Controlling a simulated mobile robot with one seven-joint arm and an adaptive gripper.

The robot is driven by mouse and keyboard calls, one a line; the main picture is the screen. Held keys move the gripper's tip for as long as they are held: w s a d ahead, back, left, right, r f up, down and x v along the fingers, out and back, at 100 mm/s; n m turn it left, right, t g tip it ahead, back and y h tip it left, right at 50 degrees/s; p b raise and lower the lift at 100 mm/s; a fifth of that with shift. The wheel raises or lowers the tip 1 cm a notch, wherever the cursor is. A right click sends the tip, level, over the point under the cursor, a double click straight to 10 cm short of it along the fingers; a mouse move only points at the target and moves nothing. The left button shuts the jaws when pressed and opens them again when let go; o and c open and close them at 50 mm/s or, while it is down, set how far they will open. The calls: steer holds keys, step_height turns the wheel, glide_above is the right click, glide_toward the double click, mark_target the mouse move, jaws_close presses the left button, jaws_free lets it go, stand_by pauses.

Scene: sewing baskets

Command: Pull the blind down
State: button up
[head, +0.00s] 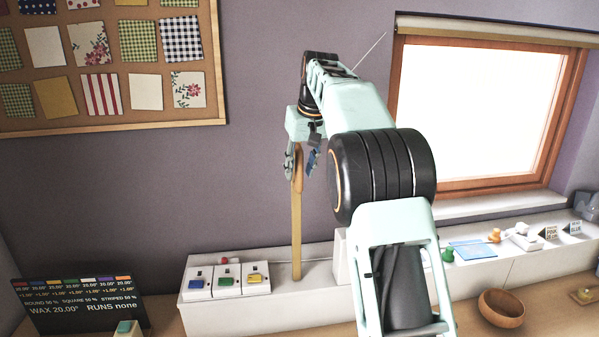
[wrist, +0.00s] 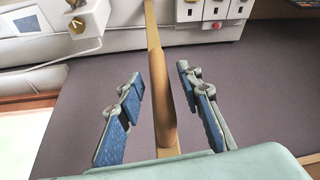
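The blind (head: 500,30) is a pale roll along the top of the wooden-framed window (head: 470,186), whose bright pane is uncovered. A thin grey line (head: 371,53) slants up from behind my arm towards the blind; I cannot tell what it joins. My gripper (head: 302,163) is left of the window, in front of the purple wall. It is open around a long upright wooden strip (head: 297,230) with a wider, oval part. In the wrist view the strip (wrist: 161,90) passes between the blue-padded fingers of my gripper (wrist: 160,108), with gaps seen on both sides.
A white ledge (head: 225,315) runs along the wall, with switch boxes (head: 228,279) left of the strip. A wooden bowl (head: 501,308) stands on the table at right. A cork board (head: 100,122) with fabric swatches hangs upper left. A dark sign (head: 82,305) stands lower left.

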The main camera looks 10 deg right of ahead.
steer(key=shift+w+f, duration=0.25)
steer(key=shift+f, duration=0.3)
jaws_close()
